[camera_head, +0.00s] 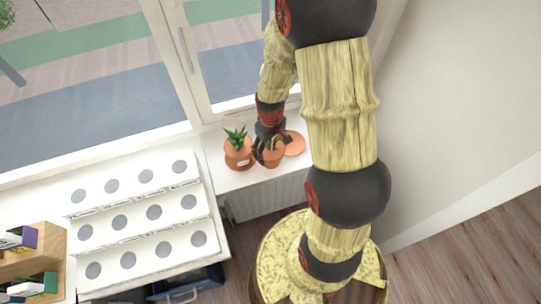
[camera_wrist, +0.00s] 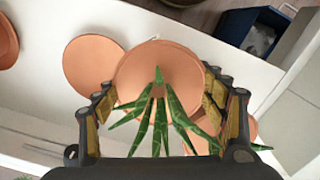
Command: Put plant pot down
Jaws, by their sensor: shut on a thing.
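A terracotta plant pot (camera_head: 273,157) with a spiky green plant is held at the white windowsill (camera_head: 232,180). In the wrist view the held pot (camera_wrist: 158,68) fills the middle, with leaves pointing toward the camera. My gripper (camera_head: 263,151) is shut on it. In the wrist view my gripper (camera_wrist: 160,92) has one finger on each side of the pot. I cannot tell whether its base touches the sill. A flat round terracotta saucer (camera_head: 294,143) lies just right of it; in the wrist view this saucer (camera_wrist: 90,64) is left of the pot.
A second potted plant (camera_head: 238,156) stands close on the left; it is mostly behind a finger in the wrist view. A white stepped rack (camera_head: 135,222) with round grey discs stands further left. The window (camera_head: 190,55) is behind the sill. A dark blue drawer (camera_head: 187,284) is below.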

